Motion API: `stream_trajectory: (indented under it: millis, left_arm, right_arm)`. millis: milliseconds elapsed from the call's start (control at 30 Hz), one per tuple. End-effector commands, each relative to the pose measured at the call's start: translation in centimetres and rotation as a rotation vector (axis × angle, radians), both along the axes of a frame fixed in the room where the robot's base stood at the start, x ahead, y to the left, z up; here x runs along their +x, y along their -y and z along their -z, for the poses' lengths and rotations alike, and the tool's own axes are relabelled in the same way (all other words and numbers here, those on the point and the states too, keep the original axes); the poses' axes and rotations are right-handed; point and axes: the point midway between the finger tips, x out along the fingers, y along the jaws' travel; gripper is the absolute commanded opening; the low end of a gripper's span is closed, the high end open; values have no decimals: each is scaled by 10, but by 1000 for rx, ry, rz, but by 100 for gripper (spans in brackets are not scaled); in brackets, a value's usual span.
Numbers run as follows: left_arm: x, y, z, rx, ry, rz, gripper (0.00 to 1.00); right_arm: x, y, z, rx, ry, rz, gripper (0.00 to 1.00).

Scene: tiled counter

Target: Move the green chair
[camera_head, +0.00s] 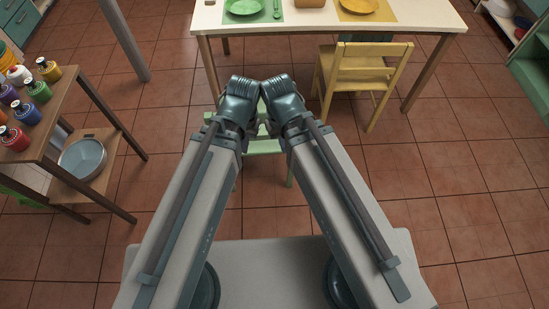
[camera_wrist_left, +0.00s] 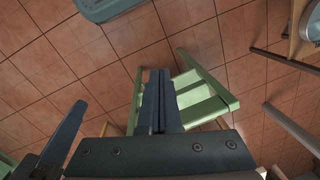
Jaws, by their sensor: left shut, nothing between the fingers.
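The pale green chair (camera_head: 265,146) stands on the floor in front of the table, largely hidden behind my two arms in the head view. In the left wrist view the green chair (camera_wrist_left: 205,97) shows its slatted seat and a rail, just behind and right of my left gripper's fingers. My left gripper (camera_wrist_left: 158,74) is shut and empty, pointing toward the chair; I cannot tell whether it touches it. In the head view both wrists meet above the chair and hide the fingers. My right gripper's fingers cannot be made out clearly.
A white table (camera_head: 330,17) with a green plate (camera_head: 243,6) and a yellow plate (camera_head: 358,5) stands ahead. A yellow chair (camera_head: 362,72) is at its right side. A wooden shelf (camera_head: 52,128) with paint jars and a metal pan (camera_head: 83,158) stands left. Tiled floor at right is clear.

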Motion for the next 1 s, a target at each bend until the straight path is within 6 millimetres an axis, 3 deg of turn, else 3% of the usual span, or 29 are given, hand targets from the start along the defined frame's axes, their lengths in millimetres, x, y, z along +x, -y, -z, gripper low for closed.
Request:
stream_trajectory:
  millis: [33, 200, 600, 800, 1000]
  left_arm:
    - [5, 1, 25, -4, 10, -9, 0]
    - [27, 5, 92, -26, 65, -55, 0]
    - [83, 13, 236, -90, 204, -180, 0]
    - [107, 15, 292, -122, 264, -232, 0]
    - [122, 16, 323, -144, 302, -267, 0]
  right_arm:
    - [0, 0, 25, 0, 0, -1, 0]
    - [0, 0, 91, -2, 1, -2, 0]
    - [1, 1, 238, -6, 3, -5, 0]
    - [1, 2, 298, -8, 4, -8, 0]
    - [1, 2, 330, -9, 4, -9, 0]
